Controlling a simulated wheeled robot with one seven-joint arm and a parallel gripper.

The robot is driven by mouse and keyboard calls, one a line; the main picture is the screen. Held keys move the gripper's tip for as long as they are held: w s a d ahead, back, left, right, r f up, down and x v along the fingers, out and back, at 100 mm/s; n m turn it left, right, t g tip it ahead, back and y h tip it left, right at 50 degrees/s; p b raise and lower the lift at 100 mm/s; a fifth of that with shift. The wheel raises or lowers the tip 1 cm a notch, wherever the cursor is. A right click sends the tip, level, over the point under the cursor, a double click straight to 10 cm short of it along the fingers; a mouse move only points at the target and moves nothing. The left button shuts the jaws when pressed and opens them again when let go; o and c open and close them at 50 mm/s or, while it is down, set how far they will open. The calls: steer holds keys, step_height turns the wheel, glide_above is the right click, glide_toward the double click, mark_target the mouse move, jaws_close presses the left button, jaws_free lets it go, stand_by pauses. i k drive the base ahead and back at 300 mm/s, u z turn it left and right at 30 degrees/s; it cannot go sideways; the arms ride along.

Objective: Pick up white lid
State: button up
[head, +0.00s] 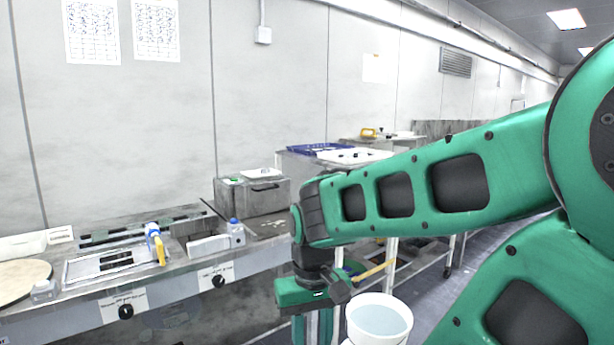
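I cannot pick out a white lid with certainty. A round white bucket (378,318) stands low at the bottom centre, with a pale bluish surface inside its rim. I cannot tell whether that surface is a lid or the bucket's contents. A small flat white piece (262,172) lies on top of a grey metal box on the bench. My gripper (314,330) points down just left of the bucket, in front of the bench edge. Its fingertips are cut off by the bottom edge, so its opening and anything between the fingers are hidden.
Behind my arm are a blue tray (318,148) and a white-topped table (352,156). Grey floor shows at the right.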

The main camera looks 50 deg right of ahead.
mark_target(267, 171)
steer(key=z, duration=0.3)
steer(key=i, duration=0.9)
